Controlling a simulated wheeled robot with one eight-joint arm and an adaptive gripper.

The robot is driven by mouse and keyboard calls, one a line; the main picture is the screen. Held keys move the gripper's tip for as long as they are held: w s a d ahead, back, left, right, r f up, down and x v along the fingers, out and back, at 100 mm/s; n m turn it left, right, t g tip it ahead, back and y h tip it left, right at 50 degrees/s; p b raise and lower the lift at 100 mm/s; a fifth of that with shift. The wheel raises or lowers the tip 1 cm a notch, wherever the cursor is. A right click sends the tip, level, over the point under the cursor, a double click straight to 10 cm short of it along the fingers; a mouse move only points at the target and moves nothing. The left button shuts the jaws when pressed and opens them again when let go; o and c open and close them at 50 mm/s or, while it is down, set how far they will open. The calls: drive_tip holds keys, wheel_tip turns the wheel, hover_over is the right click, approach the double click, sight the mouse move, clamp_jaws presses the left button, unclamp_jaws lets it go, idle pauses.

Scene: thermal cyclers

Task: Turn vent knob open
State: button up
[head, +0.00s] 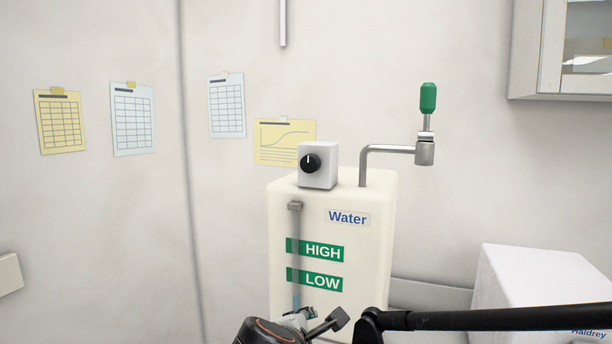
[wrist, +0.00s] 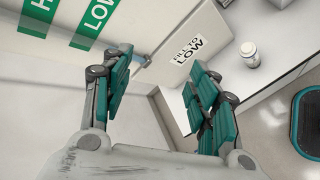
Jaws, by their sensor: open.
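The vent knob (head: 310,162) is a round black knob with a white pointer line that stands about upright. It sits on the front of a small white box on top of the cream water tank (head: 375,265). My gripper (head: 322,322) is low in front of the tank, well below the knob and apart from it. In the wrist view, my gripper (wrist: 160,95) is open, with two teal-padded fingers spread and nothing between them. The knob is not in the wrist view.
A bent metal pipe with a green-handled valve (head: 428,97) rises from the tank's right side. A white box (head: 550,285) stands at the right. A sign (wrist: 187,48) and a small white bottle (wrist: 249,54) are on a bench. The space around the knob's front is clear.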

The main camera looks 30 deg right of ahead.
wheel_tip(320, 180, up, 14)
drive_tip(key=w+n+t+h+p, duration=0.1)
drive_tip(key=w+n+h+p, duration=0.25)
drive_tip(key=p, duration=0.35)
drive_tip(key=n+t+h+p, duration=0.3)
drive_tip(key=n+p, duration=0.3)
drive_tip(key=p, duration=0.3)
approach(308, 165)
drive_tip(key=p+x, duration=0.1)
drive_tip(key=x, duration=0.9)
drive_tip(key=shift+p, duration=0.35)
drive_tip(key=shift+c, duration=0.3)
drive_tip(key=c, duration=1)
